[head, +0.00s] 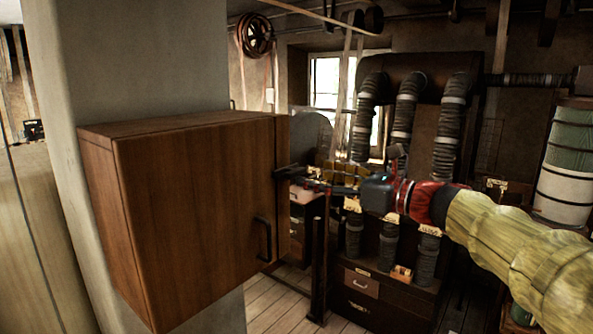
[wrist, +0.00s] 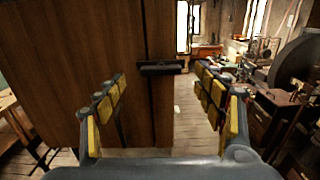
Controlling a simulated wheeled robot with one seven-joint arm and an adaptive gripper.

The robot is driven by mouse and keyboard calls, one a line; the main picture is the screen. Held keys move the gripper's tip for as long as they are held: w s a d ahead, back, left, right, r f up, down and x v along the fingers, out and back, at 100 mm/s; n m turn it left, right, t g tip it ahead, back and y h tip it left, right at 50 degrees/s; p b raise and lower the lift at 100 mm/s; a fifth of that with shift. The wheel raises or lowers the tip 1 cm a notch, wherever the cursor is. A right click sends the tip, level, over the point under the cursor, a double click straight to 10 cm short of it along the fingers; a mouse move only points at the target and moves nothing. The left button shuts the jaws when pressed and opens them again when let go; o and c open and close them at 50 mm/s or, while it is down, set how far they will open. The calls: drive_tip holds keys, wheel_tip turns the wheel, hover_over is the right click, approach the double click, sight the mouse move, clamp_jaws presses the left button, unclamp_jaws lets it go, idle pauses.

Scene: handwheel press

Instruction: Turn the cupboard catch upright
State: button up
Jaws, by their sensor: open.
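The brown wooden cupboard (head: 190,215) is mounted on a pale pillar, its door shut. Its catch, a short dark bar, sits at the door's right edge in the head view (head: 288,172). In the wrist view the catch (wrist: 160,68) lies flat, sideways across the seam between the door and the narrow panel beside it. My gripper (head: 318,174) is open and empty at the cupboard's right side. In the wrist view its yellow-padded fingers (wrist: 162,85) stand left and right of the catch, with a gap on both sides. I cannot tell whether the tips reach its depth.
A black door handle (head: 263,238) sits lower on the door, partly behind my left finger in the wrist view. A machine with ribbed hoses (head: 405,115) stands behind my arm. The wooden floor (head: 287,290) right of the cupboard is partly clear.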

sight(299, 170)
drive_tip(key=shift+p+x, duration=0.9)
drive_tip(key=shift+x, duration=2.75)
drive_tip(key=shift+d, duration=0.1)
drive_tip(key=shift+c, duration=0.4)
drive_tip(key=shift+s+d, duration=0.1)
drive_tip(key=shift+d, duration=0.05)
drive_tip(key=c, duration=1.1)
